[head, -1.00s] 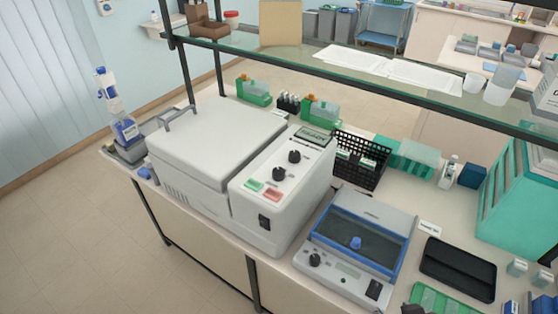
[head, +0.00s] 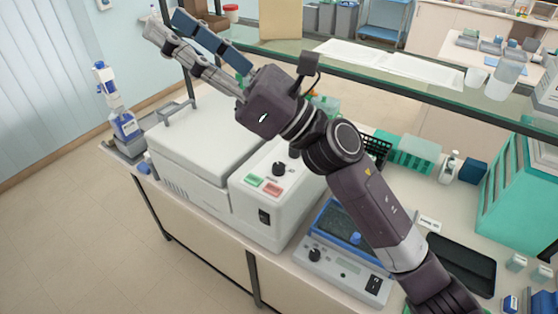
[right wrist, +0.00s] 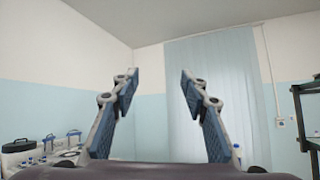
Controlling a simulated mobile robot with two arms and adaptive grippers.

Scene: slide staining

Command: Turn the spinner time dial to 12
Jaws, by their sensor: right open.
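The spinner (head: 205,140) is a white box with a lid at the left and a sloped control panel at the right. One black dial (head: 279,169) shows on the panel above a green button (head: 254,180) and a red button (head: 272,189). The other dial and the display are hidden behind my right arm. I cannot read the dial markings. My right gripper (head: 163,22) is open and empty, raised above the spinner and pointing up to the left. In the right wrist view its fingers (right wrist: 158,78) are spread with nothing between them. My left gripper is not in view.
A glass shelf (head: 450,98) on dark posts crosses behind my right arm. A bottle (head: 122,122) stands at the bench's left end. A black tray (head: 465,265) lies at the right.

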